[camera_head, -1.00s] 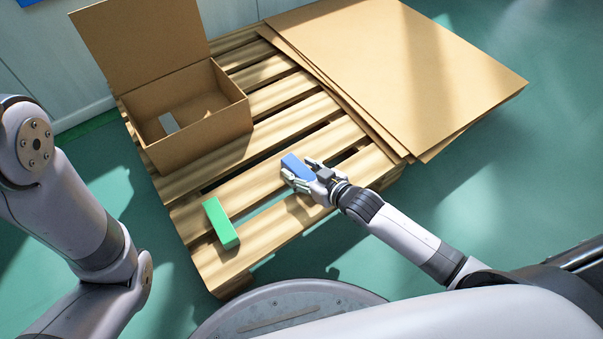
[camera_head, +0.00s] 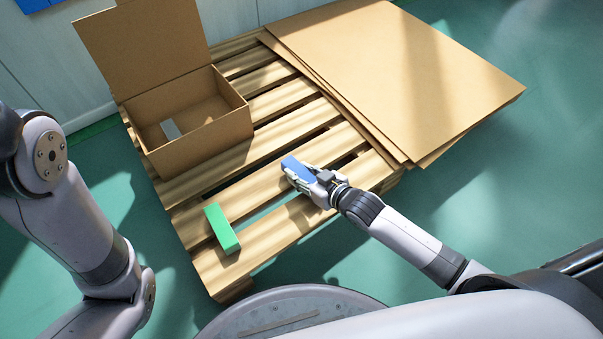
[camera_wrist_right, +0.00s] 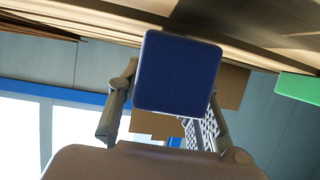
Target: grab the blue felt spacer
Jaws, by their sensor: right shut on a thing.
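The blue felt spacer (camera_head: 296,168) is a blue block at the near side of the wooden pallet. My right gripper (camera_head: 301,177) is shut on it, with a finger along each side. In the right wrist view the spacer's dark blue end face (camera_wrist_right: 178,73) fills the middle, between the two fingers of the gripper (camera_wrist_right: 165,110). I cannot tell whether the spacer still touches the slats. My left arm shows at the left edge of the head view, but its gripper is out of view.
A green block (camera_head: 222,229) lies on the pallet (camera_head: 205,268) to the left. An open cardboard box (camera_head: 205,143) with a pale grey piece (camera_head: 171,129) inside stands at the back left. Flat cardboard sheets (camera_head: 400,70) cover the back right. Gaps run between the slats.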

